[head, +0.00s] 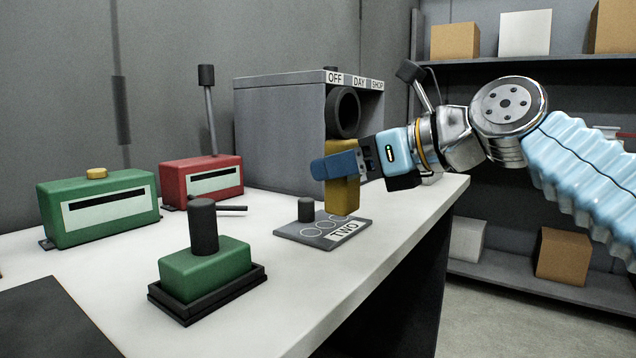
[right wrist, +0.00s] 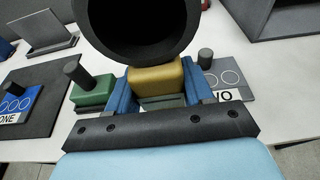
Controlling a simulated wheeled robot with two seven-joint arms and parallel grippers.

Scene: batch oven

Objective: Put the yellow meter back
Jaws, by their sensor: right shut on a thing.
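The yellow meter (head: 343,190) is a yellow block with a black round ring (head: 343,112) at its top. My right gripper (head: 340,165) is shut on the yellow block, with blue fingers on its sides, and holds it upright. In the head view its lower end shows at the back right part of the grey plate marked TWO (head: 290,232); I cannot tell whether it touches. The plate has printed circles and a short dark peg (head: 305,209). In the right wrist view the yellow block (right wrist: 155,84) sits between the fingers, and the black ring hides what is behind. My left gripper is not in view.
A green block with a black knob (head: 204,262) stands in a black tray at the front. A green box (head: 98,206) and a red box with a lever (head: 200,180) stand at the left. A grey cabinet (head: 280,130) stands behind the meter. Shelves hold boxes at the right.

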